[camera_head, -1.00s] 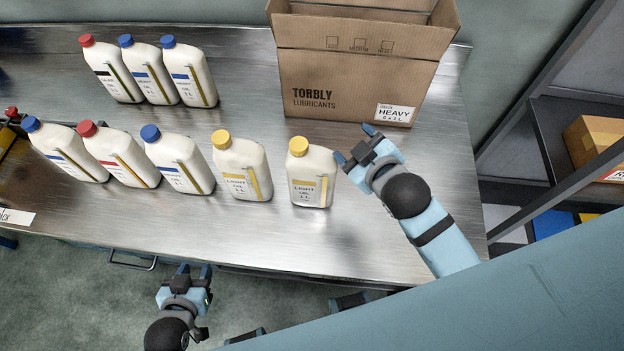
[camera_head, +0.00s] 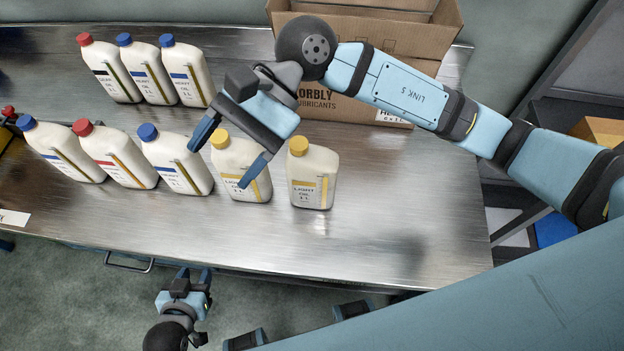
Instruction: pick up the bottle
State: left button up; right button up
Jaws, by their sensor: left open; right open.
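Several white oil bottles stand upright on a metal table. In the front row, a yellow-capped light oil bottle (camera_head: 241,184) stands beside another yellow-capped light oil bottle (camera_head: 314,178). A blue-capped bottle (camera_head: 178,162), a red-capped bottle (camera_head: 115,155) and another blue-capped bottle (camera_head: 60,152) stand to their left. My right gripper (camera_head: 228,158) is open, its fingers pointing down on either side of the left yellow cap as seen from above; I cannot tell whether they touch the bottle. My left gripper (camera_head: 194,274) is open and empty below the table's front edge.
Three more bottles stand in the back row, one red-capped (camera_head: 108,70) and two blue-capped (camera_head: 147,70). An open cardboard box (camera_head: 440,38) stands behind my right arm. The metal table (camera_head: 410,210) is clear at the front right. A shelf with a small box (camera_head: 597,131) is at the right.

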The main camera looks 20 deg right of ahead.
jog(key=w+d+f+n+t+h, duration=0.3)
jog(key=w+d+f+h, duration=0.1)
jog(key=w+d+h, duration=0.15)
jog(key=n+t+h+p, duration=0.1)
jog(key=n+t+h, duration=0.15)
jog(key=h, duration=0.25)
send_over(298, 143)
jog(key=s, duration=0.1)
jog(key=shift+m+t, duration=0.25)
jog(key=shift+m, duration=0.2)
jog(key=f, duration=0.6)
jog(key=shift+d+f, duration=0.2)
jog(key=shift+f, duration=0.6)
jog(key=f+p, duration=0.1)
jog(key=f, duration=0.1)
jog(key=w+f+p, duration=0.1)
jog(key=f, duration=0.1)
jog(key=shift+a+f, duration=0.15)
jog(key=shift+f, duration=0.45)
jog(key=shift+c, duration=0.2)
grip_shut()
